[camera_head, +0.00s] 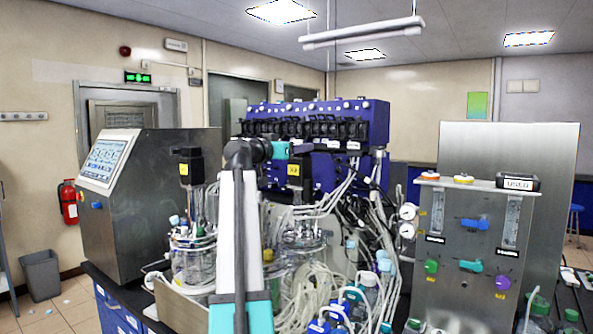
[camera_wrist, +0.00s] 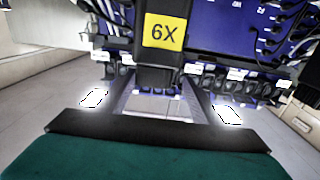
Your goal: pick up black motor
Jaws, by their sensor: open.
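A black motor with a yellow label (camera_head: 293,171) stands upright over the right glass vessel in the head view. Another black motor with a yellow label (camera_head: 190,167) stands over the left vessel. In the wrist view, a black motor with a yellow label (camera_wrist: 165,32) fills the upper middle, its end reaching between the fingertips. My gripper (camera_wrist: 160,78) is open, with one dark finger on either side of that motor. Whether they touch it I cannot tell. In the head view, my teal wrist is beside the right motor, and the fingers are hard to make out.
A blue pump rack (camera_head: 318,125) is close behind the right motor. A steel console with a screen (camera_head: 150,195) stands left, and a steel panel with valves (camera_head: 470,240) right. Many pale tubes (camera_head: 335,265) crowd around the vessels.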

